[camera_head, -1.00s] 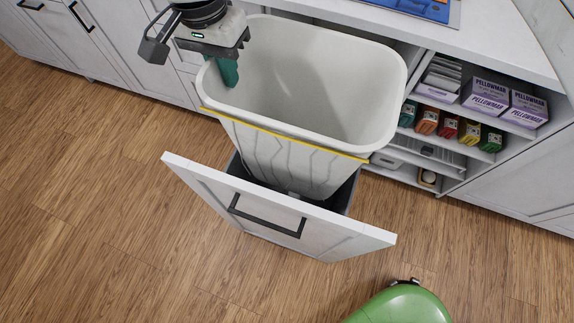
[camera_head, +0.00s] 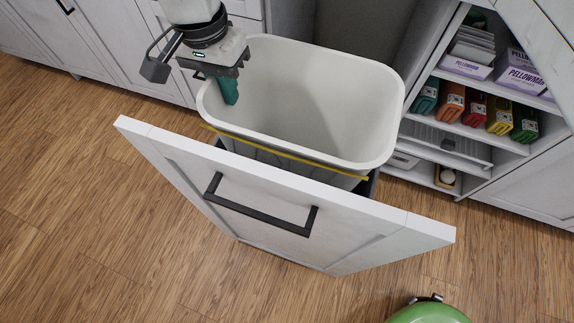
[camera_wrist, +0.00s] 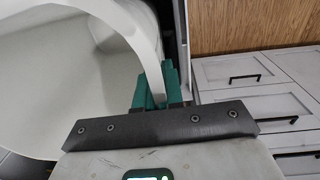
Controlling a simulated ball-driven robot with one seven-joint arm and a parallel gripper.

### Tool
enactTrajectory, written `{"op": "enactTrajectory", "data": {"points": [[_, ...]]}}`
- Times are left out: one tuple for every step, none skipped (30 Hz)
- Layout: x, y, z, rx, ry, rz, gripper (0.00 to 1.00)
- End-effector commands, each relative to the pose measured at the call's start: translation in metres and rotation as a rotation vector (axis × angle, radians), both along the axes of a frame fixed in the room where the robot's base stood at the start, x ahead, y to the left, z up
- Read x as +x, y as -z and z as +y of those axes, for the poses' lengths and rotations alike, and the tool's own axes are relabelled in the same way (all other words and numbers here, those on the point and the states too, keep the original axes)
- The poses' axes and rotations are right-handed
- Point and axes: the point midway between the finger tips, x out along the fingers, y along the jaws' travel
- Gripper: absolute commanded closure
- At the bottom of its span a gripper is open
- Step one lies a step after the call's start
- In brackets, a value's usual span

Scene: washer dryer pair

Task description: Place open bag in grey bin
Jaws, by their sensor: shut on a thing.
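The open bag (camera_head: 300,149) is white with a wide rounded rim and a yellow band around it. It stands upright, its lower part hidden behind the drawer front and down in the grey bin. Only a dark sliver of the grey bin (camera_head: 371,186) shows beside the bag, inside the pulled-out drawer. My gripper (camera_head: 229,92), with green fingers, is shut on the bag's rim at its left end. In the wrist view, the bag's rim (camera_wrist: 148,38) passes between the green fingers (camera_wrist: 157,88).
The drawer front (camera_head: 280,195) with a black handle stands pulled out over the wooden floor. To the right, open shelves (camera_head: 470,140) hold purple-and-white boxes and several coloured packages. A green rounded object (camera_head: 428,314) is at the bottom edge. White cabinets stand at the left.

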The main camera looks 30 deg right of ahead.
Motion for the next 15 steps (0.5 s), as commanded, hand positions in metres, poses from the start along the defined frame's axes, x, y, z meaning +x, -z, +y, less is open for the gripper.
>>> {"op": "enactTrajectory", "data": {"points": [[0.0,0.001,0.0,0.0,0.0,0.0,1.0],[0.0,0.001,0.0,0.0,0.0,0.0,1.0],[0.0,0.002,0.0,0.0,0.0,0.0,1.0],[0.0,0.003,0.0,0.001,0.0,0.001,1.0],[0.0,0.006,0.0,0.0,0.0,0.001,1.0],[0.0,0.01,0.0,0.0,0.0,0.001,1.0],[0.0,0.014,0.0,0.001,0.0,0.002,1.0],[-0.001,0.018,0.0,0.002,0.0,0.003,1.0],[-0.001,0.025,0.001,0.002,0.0,0.003,1.0],[-0.001,0.031,0.001,0.002,-0.001,0.003,1.0],[-0.001,0.037,0.001,0.002,0.0,0.003,1.0],[-0.001,0.044,0.0,0.001,-0.001,0.003,1.0],[-0.001,0.05,0.001,0.001,-0.001,0.003,1.0],[-0.001,0.054,0.001,0.0,-0.001,0.003,1.0],[-0.001,0.059,0.0,0.001,-0.001,0.002,1.0]]}}
